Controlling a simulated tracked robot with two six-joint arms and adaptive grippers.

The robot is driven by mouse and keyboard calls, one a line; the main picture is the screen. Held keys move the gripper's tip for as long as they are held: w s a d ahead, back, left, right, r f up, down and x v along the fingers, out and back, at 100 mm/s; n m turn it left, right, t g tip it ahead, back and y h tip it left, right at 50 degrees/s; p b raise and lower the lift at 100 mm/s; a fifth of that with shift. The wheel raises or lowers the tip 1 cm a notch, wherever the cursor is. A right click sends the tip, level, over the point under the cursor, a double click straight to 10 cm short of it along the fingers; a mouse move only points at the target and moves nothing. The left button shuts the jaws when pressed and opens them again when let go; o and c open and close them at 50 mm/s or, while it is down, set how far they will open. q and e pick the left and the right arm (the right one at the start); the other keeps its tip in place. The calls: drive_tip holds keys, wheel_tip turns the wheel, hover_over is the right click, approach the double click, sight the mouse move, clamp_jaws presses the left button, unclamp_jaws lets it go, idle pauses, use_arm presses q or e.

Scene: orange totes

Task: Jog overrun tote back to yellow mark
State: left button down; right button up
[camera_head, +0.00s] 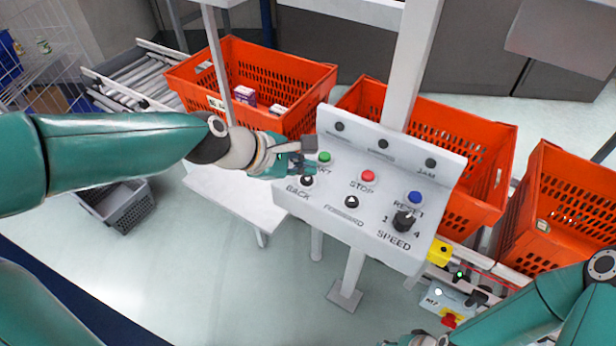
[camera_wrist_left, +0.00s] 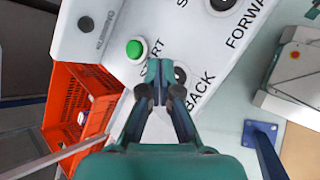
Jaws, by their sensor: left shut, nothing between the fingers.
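The control panel (camera_head: 330,190) has black BACK (camera_head: 307,181) and FORWARD (camera_head: 351,202) buttons, a green START button (camera_head: 324,157) and a red STOP button (camera_head: 368,176). My left gripper (camera_head: 308,168) is shut and empty, its tips over the panel beside BACK. In the left wrist view the shut tips (camera_wrist_left: 160,72) partly cover the dark BACK button (camera_wrist_left: 180,76); I cannot tell if they touch. Orange totes stand behind the panel: left (camera_head: 213,104), middle (camera_head: 440,130) and right (camera_head: 570,180). I cannot make out a yellow mark.
The panel also has a blue RESET button (camera_head: 415,197) and a black SPEED knob (camera_head: 403,220). A roller conveyor (camera_head: 140,75) runs at the back left. A yellow box (camera_head: 440,252) sits below the panel's right end. A grey crate (camera_head: 125,207) is on the floor.

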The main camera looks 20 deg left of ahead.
sight(305, 181)
use_arm(q)
drive_tip(key=shift+f, duration=0.15)
idle(0.6)
drive_tip(key=shift+f, duration=0.25)
drive_tip(key=shift+f+b, duration=0.5)
drive_tip(key=shift+b, duration=0.2)
idle(0.5)
drive_tip(key=shift+r, duration=0.15)
drive_tip(key=shift+r+p, duration=0.8)
drive_tip(key=shift+p, duration=0.2)
wheel_tip(305, 181, up, 5)
drive_tip(key=p, duration=0.5)
